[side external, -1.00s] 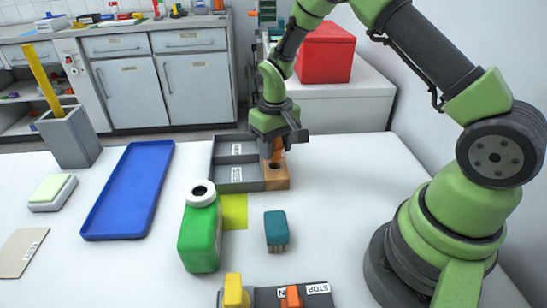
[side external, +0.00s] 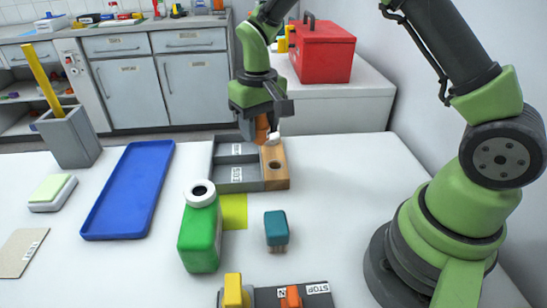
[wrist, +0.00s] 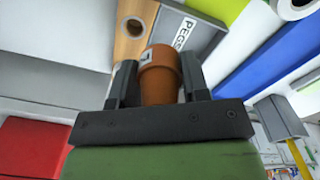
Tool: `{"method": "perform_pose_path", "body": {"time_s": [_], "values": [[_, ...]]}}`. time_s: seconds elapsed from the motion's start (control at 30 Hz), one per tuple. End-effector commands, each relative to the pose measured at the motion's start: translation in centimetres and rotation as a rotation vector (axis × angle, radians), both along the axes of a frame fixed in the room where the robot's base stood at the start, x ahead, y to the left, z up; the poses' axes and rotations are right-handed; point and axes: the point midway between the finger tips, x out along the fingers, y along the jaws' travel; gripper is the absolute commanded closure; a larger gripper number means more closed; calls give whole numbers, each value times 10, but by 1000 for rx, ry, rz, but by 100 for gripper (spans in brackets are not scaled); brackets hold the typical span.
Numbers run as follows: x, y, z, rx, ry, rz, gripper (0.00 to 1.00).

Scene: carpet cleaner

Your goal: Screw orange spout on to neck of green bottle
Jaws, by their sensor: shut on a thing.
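My gripper (side external: 261,125) is shut on the orange spout (side external: 262,130) and holds it in the air above the grey tray's back end. In the wrist view the spout (wrist: 160,75) sits between the two dark fingers; a small white piece shows at its lower end in the side view. The green bottle (side external: 199,238) stands upright on the table, nearer the camera and left of my gripper. Its white neck (side external: 201,194) points up with a dark, open hole. The spout and bottle are well apart.
A wooden block (side external: 274,178) with a hole adjoins the grey compartment tray (side external: 222,187). A yellow square (side external: 234,211) lies behind the bottle. A teal brush (side external: 276,228) is right of it, a blue tray (side external: 130,190) left. The front switch panel (side external: 265,298) bears yellow and orange parts.

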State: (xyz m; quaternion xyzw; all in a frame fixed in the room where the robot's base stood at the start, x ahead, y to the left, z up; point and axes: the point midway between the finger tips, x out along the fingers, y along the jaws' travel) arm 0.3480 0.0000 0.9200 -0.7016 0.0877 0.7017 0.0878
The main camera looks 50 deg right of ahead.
Motion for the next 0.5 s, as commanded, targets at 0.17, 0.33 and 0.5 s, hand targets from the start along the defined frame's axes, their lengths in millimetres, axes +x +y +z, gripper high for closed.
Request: {"method": "perform_pose_path", "body": {"time_s": [0.17, 0.33, 0.5], "values": [[2, 45, 15, 0, -3, 7, 86], [4, 87, 29, 0, -3, 7, 86], [5, 123, 41, 0, -2, 4, 86]]}}
